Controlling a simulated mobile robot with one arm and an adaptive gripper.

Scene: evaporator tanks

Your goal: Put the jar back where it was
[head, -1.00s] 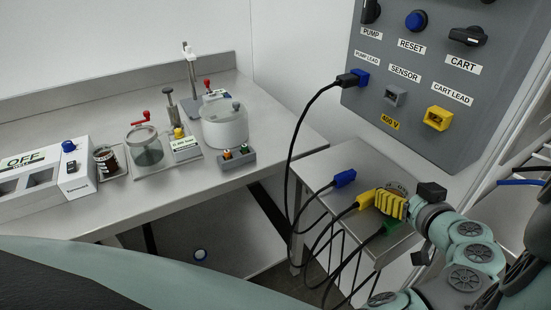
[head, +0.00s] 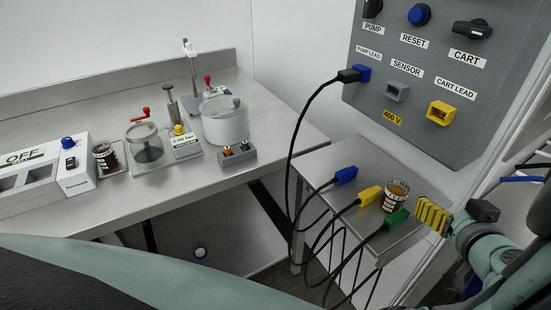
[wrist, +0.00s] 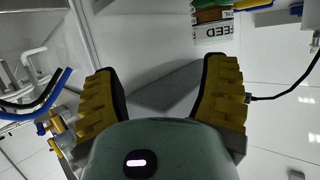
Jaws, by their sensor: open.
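A glass jar (head: 396,198) with a dark brown filling and a white label stands upright on the small steel side table, between the yellow and green lead plugs. In the wrist view a jar labelled FEED (wrist: 212,33) shows at the top, beyond the fingertips and nearer the right finger. My gripper (head: 421,212) is just right of the jar, open and empty, with its yellow ribbed fingers pointing toward it. The fingers also show wide apart in the wrist view (wrist: 165,68). A similar dark jar (head: 105,158) stands on the long bench at left.
Blue (head: 346,175), yellow (head: 370,194) and green (head: 397,219) plugs with black cables lie on the side table (head: 365,157) close around the jar. A grey socket panel (head: 430,75) rises behind. The bench holds a glass vessel (head: 146,146) and a white pot (head: 225,122).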

